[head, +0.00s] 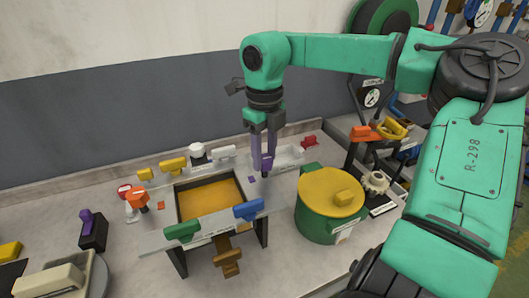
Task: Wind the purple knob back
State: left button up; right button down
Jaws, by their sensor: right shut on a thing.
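The purple knob (263,162) is at the back of the worktop, just right of the yellow-floored rail frame. My right gripper (266,152) comes down from above with its dark fingers pointing down, and it is shut on the purple knob. The fingers hide part of the knob, and I cannot tell its turn angle. Another purple piece (86,222) stands on a dark block at the far left, away from the gripper. My left gripper is not in view.
A white toothed wheel (376,183) is further right.

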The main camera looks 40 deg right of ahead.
aim_at(264, 158)
jog(key=shift+w+r+n, duration=0.1)
jog(key=shift+r+n, duration=0.1)
jog(key=shift+n, duration=0.1)
jog(key=shift+c, duration=2)
grip_release()
jog(key=shift+f, duration=0.1)
notch_tip(264, 158, up, 15)
jog(key=shift+f, duration=0.2)
